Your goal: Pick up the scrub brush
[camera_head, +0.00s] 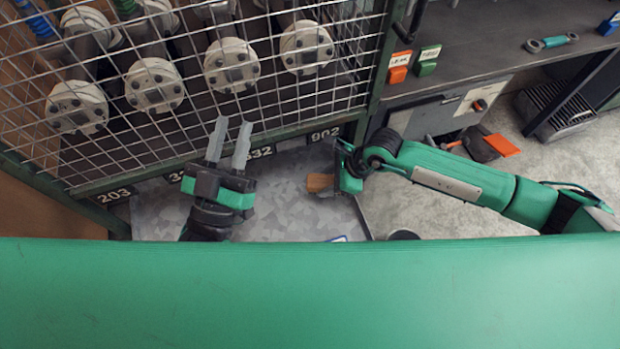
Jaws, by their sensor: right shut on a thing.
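The scrub brush (319,183) shows as a small brown wooden block at my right gripper, above the grey speckled surface in front of the cage. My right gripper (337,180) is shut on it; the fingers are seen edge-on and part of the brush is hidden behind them. I cannot tell how far the brush is from the surface. My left gripper (229,144) is open and empty, its two grey fingers apart and pointing toward the cage, to the left of the brush.
A wire mesh cage (190,60) holds several flanged pipes (232,65), with number labels along its lower frame. The grey surface (285,215) between my grippers is mostly clear.

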